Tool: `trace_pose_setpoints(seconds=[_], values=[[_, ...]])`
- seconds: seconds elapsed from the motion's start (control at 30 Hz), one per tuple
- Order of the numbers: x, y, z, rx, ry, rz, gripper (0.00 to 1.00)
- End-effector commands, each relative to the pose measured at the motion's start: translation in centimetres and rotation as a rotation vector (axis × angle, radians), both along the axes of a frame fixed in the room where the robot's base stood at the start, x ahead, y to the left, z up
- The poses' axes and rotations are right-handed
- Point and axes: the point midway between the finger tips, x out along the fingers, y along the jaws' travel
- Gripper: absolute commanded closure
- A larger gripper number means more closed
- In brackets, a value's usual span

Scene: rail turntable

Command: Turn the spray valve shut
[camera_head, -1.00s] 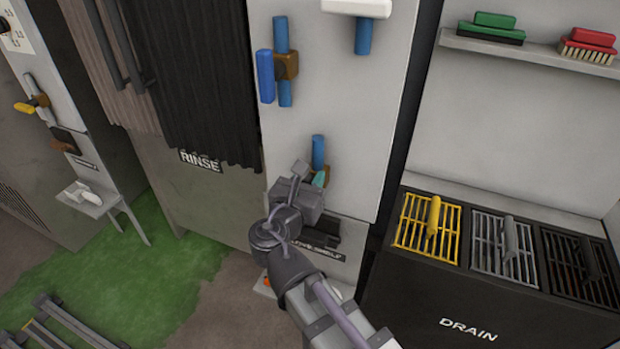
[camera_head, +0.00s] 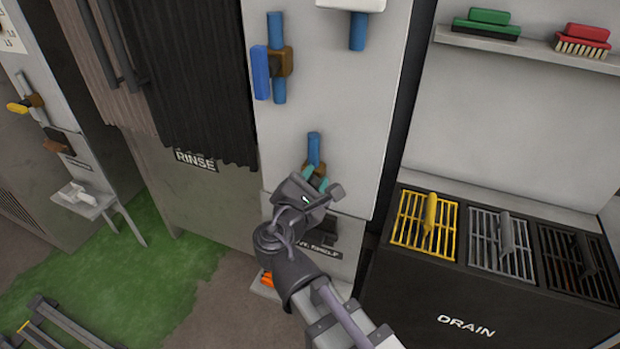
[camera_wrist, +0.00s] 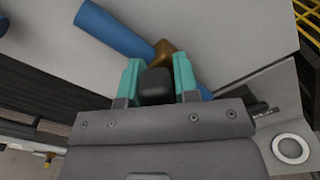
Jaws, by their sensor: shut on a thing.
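A lower valve has a brown body (camera_head: 318,170) on a blue pipe (camera_head: 313,146) on the pale panel. In the wrist view its brown body (camera_wrist: 168,54) sits on the blue pipe (camera_wrist: 115,28), which runs from upper left to lower right. My gripper (camera_head: 317,180) is at this valve. In the wrist view my gripper's teal fingers (camera_wrist: 158,76) are closed on both sides of a black handle (camera_wrist: 156,88). The handle looks set at an angle to the pipe, but its full length is hidden. In the head view my gripper hides the handle.
Above is another valve with a blue handle (camera_head: 260,73) lying along its pipe. A low shelf below holds orange items (camera_head: 267,279). The drain unit (camera_head: 465,325) with grates stands to the right.

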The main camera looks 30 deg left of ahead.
Motion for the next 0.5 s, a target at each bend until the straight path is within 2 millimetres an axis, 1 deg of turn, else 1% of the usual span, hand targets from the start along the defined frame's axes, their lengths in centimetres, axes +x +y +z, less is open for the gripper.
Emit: trace_pose_setpoints(seconds=[0.5], values=[[0.06,-0.84,-1.15,0.482,0.083,0.000,0.95]])
